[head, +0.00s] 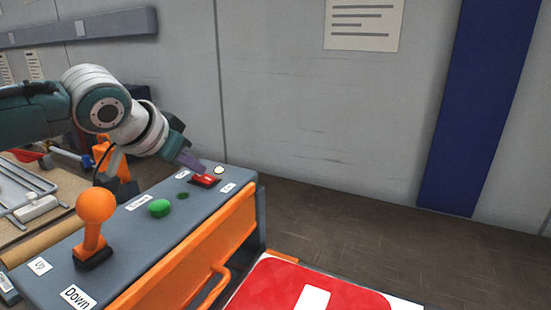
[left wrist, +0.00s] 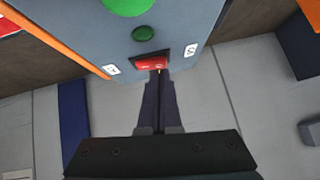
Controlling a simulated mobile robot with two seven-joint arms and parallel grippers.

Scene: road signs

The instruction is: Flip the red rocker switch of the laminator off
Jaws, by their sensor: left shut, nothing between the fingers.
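The red rocker switch (head: 207,181) sits on the top of the grey laminator panel (head: 130,240), near its far right end. It also shows in the left wrist view (left wrist: 151,63), in a dark frame with a small white label on each side. My left gripper (head: 202,169) is shut and empty, its fingertips right at the switch. In the left wrist view the closed fingertips (left wrist: 158,74) reach the switch's edge; I cannot tell whether they touch it. Fine detail of the rocker's tilt is too small to tell. My right gripper is not in view.
A red and white sign (head: 270,285) lies in front. Open floor extends right.

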